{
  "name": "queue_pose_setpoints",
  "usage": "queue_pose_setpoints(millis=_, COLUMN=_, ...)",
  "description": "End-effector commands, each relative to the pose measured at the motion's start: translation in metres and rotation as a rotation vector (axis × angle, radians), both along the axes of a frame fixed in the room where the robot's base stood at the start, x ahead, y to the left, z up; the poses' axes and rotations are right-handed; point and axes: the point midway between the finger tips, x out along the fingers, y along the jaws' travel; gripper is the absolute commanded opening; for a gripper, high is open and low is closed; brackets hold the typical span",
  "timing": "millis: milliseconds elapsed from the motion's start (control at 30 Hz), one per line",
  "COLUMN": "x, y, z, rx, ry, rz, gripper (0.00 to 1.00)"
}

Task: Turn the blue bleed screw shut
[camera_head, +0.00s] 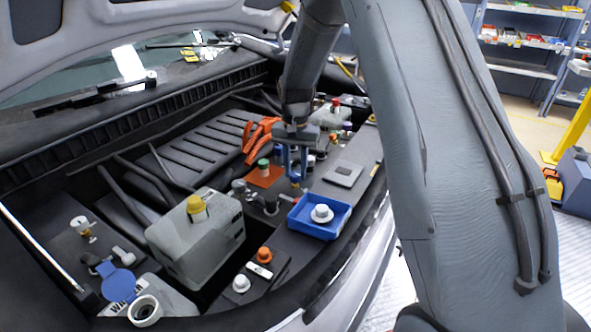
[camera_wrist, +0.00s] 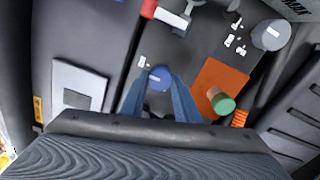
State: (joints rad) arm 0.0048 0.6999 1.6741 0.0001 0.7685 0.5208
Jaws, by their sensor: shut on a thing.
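The blue bleed screw (camera_wrist: 160,76) shows in the wrist view as a round knob with a white line across its top. The line lies roughly level in that picture. My gripper (camera_wrist: 158,84) has one blue finger on each side of the screw and is shut on it. In the head view my gripper (camera_head: 295,176) points down at the engine bay, behind the blue tray. The screw itself is hard to make out there, between the fingertips.
A blue tray (camera_head: 297,222) with a white cap (camera_head: 321,213) stands just in front of my gripper. A green cap (camera_wrist: 224,104) on an orange patch (camera_wrist: 210,76) sits close by. A grey tank with a yellow cap (camera_head: 197,205) stands to the left. A flat grey plate (camera_head: 343,173) lies to the right.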

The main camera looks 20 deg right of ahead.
Motion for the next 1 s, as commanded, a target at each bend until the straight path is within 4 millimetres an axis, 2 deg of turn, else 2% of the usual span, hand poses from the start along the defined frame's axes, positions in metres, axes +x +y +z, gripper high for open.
queue_pose_setpoints(millis=467, x=0.0019, y=-0.0002, z=0.0022, rx=0.0, ry=-0.006, rz=-0.014, gripper=0.06)
queue_pose_setpoints(millis=500, x=0.002, y=-0.0002, z=0.0022, rx=0.0, ry=-0.006, rz=-0.014, gripper=0.34)
queue_pose_setpoints(millis=600, x=0.0015, y=-0.0002, z=0.0017, rx=0.0, ry=-0.004, rz=-0.014, gripper=0.47)
queue_pose_setpoints(millis=867, x=0.0008, y=-0.0001, z=0.0011, rx=0.0, ry=-0.002, rz=-0.013, gripper=0.47)
queue_pose_setpoints(millis=1000, x=0.0018, y=-0.0001, z=0.0097, rx=0.0, ry=-0.004, rz=-0.013, gripper=0.47)
